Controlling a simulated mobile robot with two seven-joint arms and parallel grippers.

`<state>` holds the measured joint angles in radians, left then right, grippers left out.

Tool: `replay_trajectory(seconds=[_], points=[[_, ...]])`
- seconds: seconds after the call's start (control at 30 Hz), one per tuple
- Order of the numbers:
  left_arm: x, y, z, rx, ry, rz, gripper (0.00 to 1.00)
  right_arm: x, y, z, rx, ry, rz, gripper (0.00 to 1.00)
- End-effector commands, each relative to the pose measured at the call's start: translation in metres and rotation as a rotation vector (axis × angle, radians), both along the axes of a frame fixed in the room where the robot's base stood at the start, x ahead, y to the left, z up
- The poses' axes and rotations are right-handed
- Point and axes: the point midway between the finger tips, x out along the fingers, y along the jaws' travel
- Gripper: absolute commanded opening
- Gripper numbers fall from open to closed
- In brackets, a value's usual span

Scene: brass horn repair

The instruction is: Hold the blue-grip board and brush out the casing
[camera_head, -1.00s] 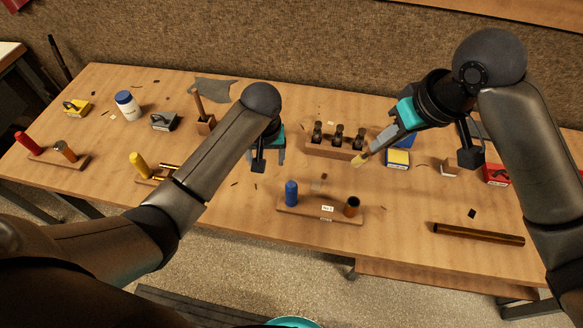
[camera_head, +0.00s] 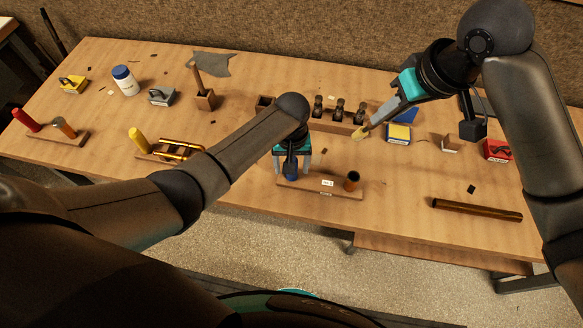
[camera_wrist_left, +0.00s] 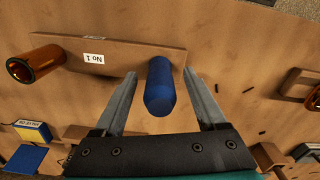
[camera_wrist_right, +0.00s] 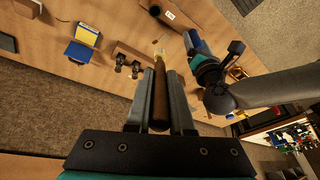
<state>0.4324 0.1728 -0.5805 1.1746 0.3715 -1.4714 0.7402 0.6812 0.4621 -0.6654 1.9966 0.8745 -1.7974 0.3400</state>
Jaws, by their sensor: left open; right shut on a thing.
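The wooden board (camera_head: 318,190) labelled No 1 carries an upright blue grip (camera_head: 291,170) at its left end and the open-topped brass casing (camera_head: 352,180) at its right. My left gripper (camera_head: 291,174) is open and above the blue grip. In the left wrist view the blue grip (camera_wrist_left: 160,88) stands between the spread fingers (camera_wrist_left: 163,85), apart from both. The casing (camera_wrist_left: 35,64) shows at the left there. My right gripper (camera_head: 385,118) is shut on a brush (camera_head: 362,132), held tip down-left above the table. Its brown handle (camera_wrist_right: 160,95) lies between the fingers.
A wooden block with several valves (camera_head: 338,115) stands behind the board. A yellow-and-blue box (camera_head: 398,134) and a red box (camera_head: 497,150) stand to the right. A long brass tube (camera_head: 477,209) lies front right. Yellow-grip (camera_head: 140,141) and red-grip (camera_head: 27,121) boards are left.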

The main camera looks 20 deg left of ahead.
Motion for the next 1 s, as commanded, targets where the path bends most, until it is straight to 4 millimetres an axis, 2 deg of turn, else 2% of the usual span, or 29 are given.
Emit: replay_trajectory(seconds=[0.27, 0.63, 1.0], points=[[0.001, 0.000, -0.019, 0.001, -0.002, 0.000, 0.74, 0.000, 0.000, 0.000, 0.000, 0.000, 0.000, 0.00], [0.001, 0.000, -0.022, 0.000, -0.003, 0.000, 0.73, 0.000, 0.000, 0.000, 0.000, 0.000, 0.000, 0.00], [0.001, 0.000, -0.022, 0.001, -0.002, 0.000, 0.31, 0.000, 0.000, 0.000, 0.000, 0.000, 0.000, 0.00]])
